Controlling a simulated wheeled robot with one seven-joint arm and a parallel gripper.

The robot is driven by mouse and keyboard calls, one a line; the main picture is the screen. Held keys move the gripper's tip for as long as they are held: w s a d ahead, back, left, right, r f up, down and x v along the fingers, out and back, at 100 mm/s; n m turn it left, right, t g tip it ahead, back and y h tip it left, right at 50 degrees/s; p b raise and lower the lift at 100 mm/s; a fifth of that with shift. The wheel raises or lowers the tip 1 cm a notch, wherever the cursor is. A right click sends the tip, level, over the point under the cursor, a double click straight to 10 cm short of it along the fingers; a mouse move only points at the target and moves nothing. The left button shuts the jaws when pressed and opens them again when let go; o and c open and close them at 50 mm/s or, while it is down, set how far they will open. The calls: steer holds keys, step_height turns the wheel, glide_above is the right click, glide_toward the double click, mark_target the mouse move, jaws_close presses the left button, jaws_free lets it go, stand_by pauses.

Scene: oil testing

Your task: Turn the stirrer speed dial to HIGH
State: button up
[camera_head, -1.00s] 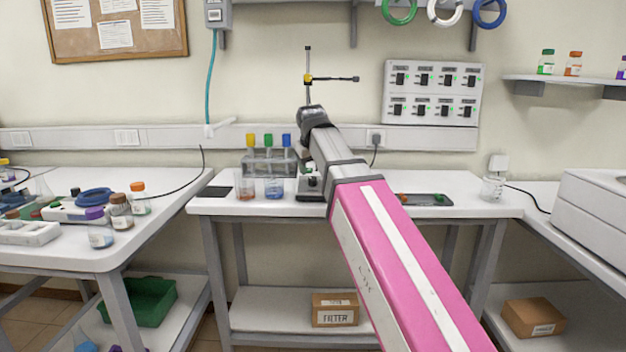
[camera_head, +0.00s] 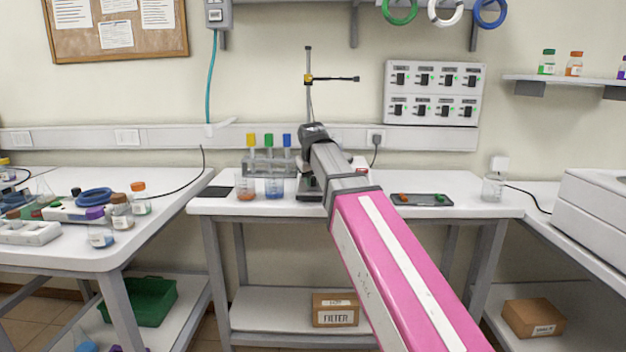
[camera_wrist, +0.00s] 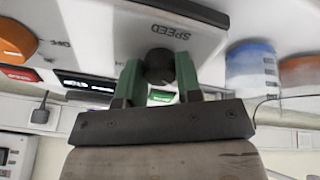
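The dark round speed dial (camera_wrist: 160,66) sits on the pale stirrer housing (camera_wrist: 110,30), by an upside-down SPEED label, in the wrist view. My gripper (camera_wrist: 160,72) has its two green fingers on either side of the dial, which fills the gap between them; they appear to be shut on it. The dial's pointer and the HIGH mark cannot be made out. In the head view the stirrer (camera_head: 309,196) stands on the middle bench, mostly hidden behind my arm, which also hides the fingers.
A rack of capped tubes (camera_head: 262,165) and beakers with orange (camera_head: 246,190) and blue liquid (camera_head: 274,188) stand close left of the stirrer. An orange knob (camera_wrist: 15,40) with an OFF label is also on the housing. A dark tray (camera_head: 422,199) lies to the right.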

steer(key=shift+m, duration=0.3)
steer(key=m, duration=0.5)
steer(key=shift+a+m, duration=0.1)
steer(key=shift+m, duration=0.2)
steer(key=m, duration=0.5)
steer(key=shift+m+g+h, duration=0.3)
steer(key=shift+h, duration=0.1)
steer(key=m, duration=0.6)
steer(key=shift+w+a+g, duration=0.1)
steer(key=shift+w+g, duration=0.05)
steer(key=shift+g, duration=0.15)
steer(key=m, duration=0.6)
steer(key=o, duration=0.9)
steer(key=shift+o, duration=0.2)
steer(key=shift+r, duration=0.1)
